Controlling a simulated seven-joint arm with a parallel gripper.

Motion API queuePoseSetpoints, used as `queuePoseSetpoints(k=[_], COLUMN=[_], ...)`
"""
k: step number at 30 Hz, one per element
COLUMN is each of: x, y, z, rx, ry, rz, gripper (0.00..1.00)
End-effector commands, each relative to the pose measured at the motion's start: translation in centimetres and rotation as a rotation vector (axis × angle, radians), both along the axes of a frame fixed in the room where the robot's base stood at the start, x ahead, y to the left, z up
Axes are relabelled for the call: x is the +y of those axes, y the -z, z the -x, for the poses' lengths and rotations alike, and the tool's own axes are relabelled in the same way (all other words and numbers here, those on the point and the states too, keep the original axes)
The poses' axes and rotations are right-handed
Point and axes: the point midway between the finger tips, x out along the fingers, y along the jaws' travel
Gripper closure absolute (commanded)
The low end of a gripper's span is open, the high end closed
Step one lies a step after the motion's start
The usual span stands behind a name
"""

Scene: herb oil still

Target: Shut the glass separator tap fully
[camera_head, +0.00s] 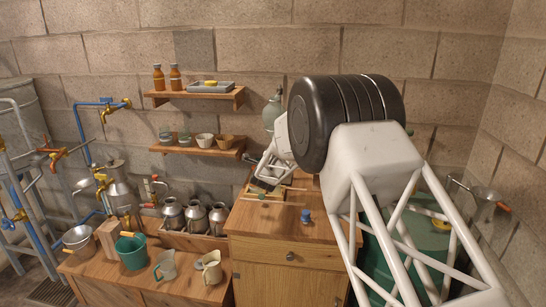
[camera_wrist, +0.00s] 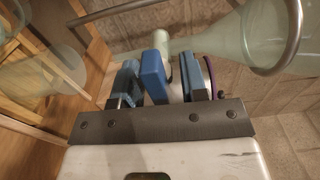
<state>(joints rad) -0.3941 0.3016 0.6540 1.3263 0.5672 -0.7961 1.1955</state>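The glass separator (camera_head: 272,112) is a pale green glass vessel by the back wall, partly hidden by my arm in the head view. In the wrist view its glass body (camera_wrist: 258,40) fills the upper right. A pale stub (camera_wrist: 162,42) with a flat blue piece (camera_wrist: 153,76), which looks like the tap handle, shows at centre. My gripper (camera_wrist: 160,80) is open, with one blue-padded finger on each side of this piece. The piece is closer to the left finger, and a gap shows on its right. Contact cannot be told. My gripper (camera_head: 265,182) is small in the head view.
A metal ring (camera_wrist: 292,40) runs around the glass in the wrist view. A wooden cabinet (camera_head: 290,252) stands below my gripper, with a small blue jar (camera_head: 306,217) on top. Shelves (camera_head: 197,145) with bowls and several metal cans (camera_head: 196,218) are to the left.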

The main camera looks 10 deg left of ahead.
Motion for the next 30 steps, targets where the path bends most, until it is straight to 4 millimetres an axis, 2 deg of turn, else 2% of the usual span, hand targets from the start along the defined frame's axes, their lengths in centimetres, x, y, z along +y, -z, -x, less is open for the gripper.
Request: queuePoseSetpoints(k=[8,21,30], x=[0.0,0.1,0.0], y=[-0.1,-0.1,0.1], z=[1.8,6.2,7.5], rx=[0.0,0.0,0.0], ry=[0.0,-0.001,0.0], rz=[0.0,-0.001,0.0], gripper=[0.6,0.6,0.6])
